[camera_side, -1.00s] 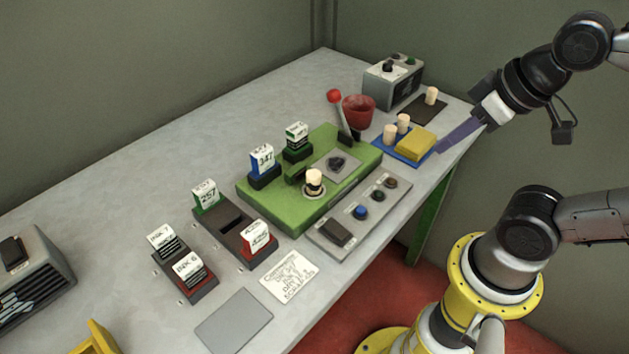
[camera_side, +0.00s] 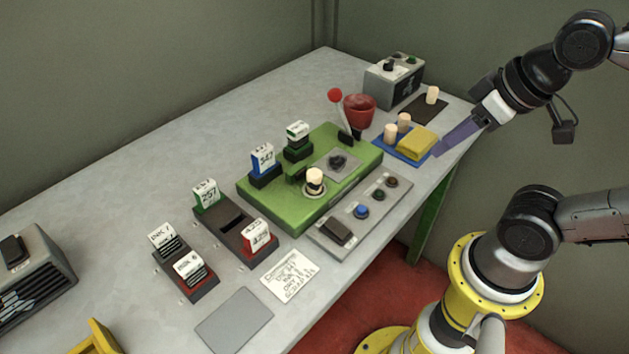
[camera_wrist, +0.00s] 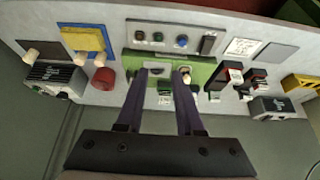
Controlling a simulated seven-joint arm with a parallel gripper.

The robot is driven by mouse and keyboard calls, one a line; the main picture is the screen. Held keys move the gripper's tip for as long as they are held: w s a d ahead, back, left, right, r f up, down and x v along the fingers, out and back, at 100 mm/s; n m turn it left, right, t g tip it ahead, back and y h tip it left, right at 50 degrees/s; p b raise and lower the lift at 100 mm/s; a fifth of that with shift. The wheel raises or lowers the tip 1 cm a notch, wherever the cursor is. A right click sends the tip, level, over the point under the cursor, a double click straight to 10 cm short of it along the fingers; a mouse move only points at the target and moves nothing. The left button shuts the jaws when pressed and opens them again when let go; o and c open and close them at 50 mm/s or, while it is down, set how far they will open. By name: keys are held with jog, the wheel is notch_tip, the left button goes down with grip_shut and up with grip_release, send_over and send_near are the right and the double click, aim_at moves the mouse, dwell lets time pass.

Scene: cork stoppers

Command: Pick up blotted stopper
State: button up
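Several pale cork stoppers are in view. One stopper (camera_side: 315,176) stands upright in the green press (camera_side: 262,203) and has a dark band around its lower part. Two plain stoppers (camera_side: 390,131) (camera_side: 404,121) stand on the blue tray (camera_side: 419,161) beside a yellow sponge (camera_side: 411,142). Another stopper (camera_side: 432,94) stands on a dark mat (camera_side: 413,108) at the back. I cannot tell which one is blotted. My gripper (camera_side: 437,152) is beside the sponge in the side view, apparently above the table edge. In the wrist view its two fingers (camera_wrist: 163,72) are apart with nothing between them.
A grey box (camera_side: 394,80) stands behind. A button panel (camera_side: 361,216), card holders (camera_side: 232,218) and a written note (camera_side: 289,275) lie in front. The table's back left is clear.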

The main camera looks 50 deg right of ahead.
jog(key=o, duration=0.5)
jog(key=w+a+r+n+g, duration=0.1)
jog(key=w+r+n, duration=0.5)
jog(key=n, duration=0.6)
jog(key=n+g, duration=0.5)
jog(key=n, duration=0.4)
send_over(314, 173)
jog(key=f, duration=1.3)
jog(key=shift+d, duration=0.4)
jog(key=shift+a+f, duration=0.2)
jog(key=shift+f, duration=1.35)
jog(key=shift+a+f, duration=0.2)
jog(key=shift+f, duration=1.35)
